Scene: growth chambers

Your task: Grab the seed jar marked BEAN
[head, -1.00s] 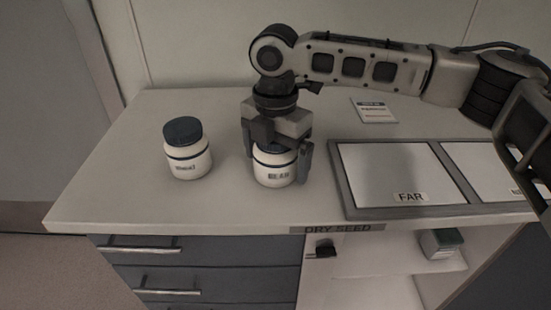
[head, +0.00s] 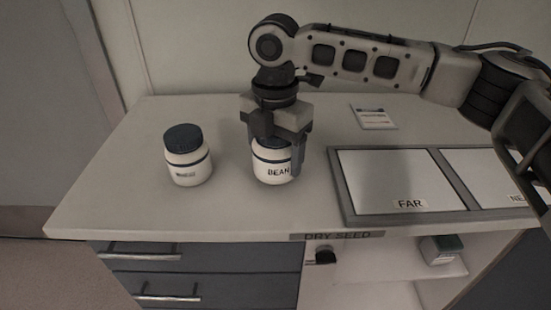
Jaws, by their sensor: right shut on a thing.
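The seed jar marked BEAN (head: 272,172) is white with a dark band and stands upright at the middle of the counter top. My right gripper (head: 275,150) comes down from above and is shut on the jar near its lid. The gripper hides most of the lid. I cannot tell whether the jar's base touches the counter. A second white jar (head: 188,165) with a dark blue lid stands to the left, its label too small to read. My left gripper is not in view.
A grey-framed tray (head: 340,187) with white panels, one marked FAR, lies to the right. A small card (head: 373,117) lies behind it. A shelf below, under the DRY SEED label (head: 337,236), holds a green-topped box (head: 441,249).

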